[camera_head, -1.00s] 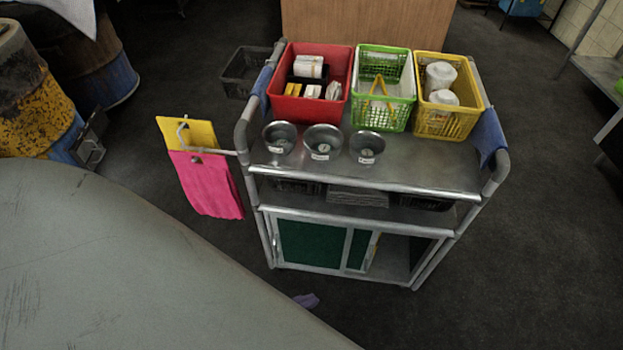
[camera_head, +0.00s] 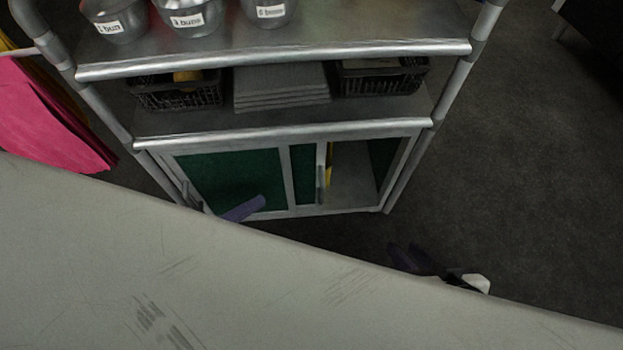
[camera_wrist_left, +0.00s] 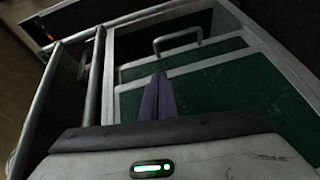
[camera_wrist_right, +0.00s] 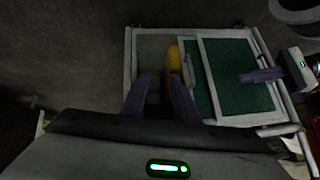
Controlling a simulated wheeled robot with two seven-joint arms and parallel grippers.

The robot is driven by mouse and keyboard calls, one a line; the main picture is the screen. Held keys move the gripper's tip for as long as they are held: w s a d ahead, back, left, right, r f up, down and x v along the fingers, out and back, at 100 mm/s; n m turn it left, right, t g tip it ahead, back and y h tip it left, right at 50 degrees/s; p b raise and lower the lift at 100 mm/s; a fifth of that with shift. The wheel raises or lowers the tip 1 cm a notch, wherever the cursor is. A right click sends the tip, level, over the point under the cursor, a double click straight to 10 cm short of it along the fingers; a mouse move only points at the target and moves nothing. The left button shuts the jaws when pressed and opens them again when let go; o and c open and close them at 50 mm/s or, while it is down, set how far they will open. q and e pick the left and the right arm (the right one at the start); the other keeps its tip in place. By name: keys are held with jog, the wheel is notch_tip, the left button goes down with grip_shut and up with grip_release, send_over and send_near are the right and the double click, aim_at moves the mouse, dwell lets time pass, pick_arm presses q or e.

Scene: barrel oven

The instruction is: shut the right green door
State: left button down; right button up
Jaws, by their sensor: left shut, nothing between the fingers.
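The cabinet in the cart's lower part has green sliding doors. The right green door (camera_head: 305,175) is slid to the left, mostly overlapped by the left green door (camera_head: 235,178), leaving the right side open. It also shows as a narrow green strip in the right wrist view (camera_wrist_right: 191,75). My left gripper (camera_head: 243,208) is shut and empty in front of the left door; its purple fingers show in the left wrist view (camera_wrist_left: 158,98). My right gripper (camera_head: 408,258) is low at the right, in front of the cabinet. Its fingers are apart and empty in the right wrist view (camera_wrist_right: 160,98).
A yellow object (camera_wrist_right: 174,68) shows at the opening. The shelf above holds black baskets (camera_head: 380,78) and stacked grey trays (camera_head: 280,88). Metal bowls (camera_head: 190,18) stand on the cart top. A pink cloth (camera_head: 45,125) hangs at left. Dark floor right of the cart is clear.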

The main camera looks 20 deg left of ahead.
pick_arm(q)
jog(key=w+f+n, duration=0.1)
jog(key=b, duration=0.3)
send_near(308, 160)
notch_tip(308, 160, down, 4)
jog(key=w+d, duration=0.2)
jog(key=d, duration=0.1)
jog(key=shift+w+d+h, duration=0.15)
jog(key=shift+d+h, duration=0.05)
jog(key=shift+d, duration=0.75)
jog(key=shift+w+d+h, duration=0.15)
jog(key=shift+d+h, duration=0.05)
jog(key=shift+d, duration=0.75)
pick_arm(e)
jog(key=shift+w+a+r+y, duration=0.3)
jog(key=shift+w+a, duration=0.1)
jog(key=shift+a, duration=0.15)
jog(key=shift+w+a+r+y, duration=0.2)
jog(key=shift+w+a+y, duration=0.15)
jog(key=shift+a, duration=0.2)
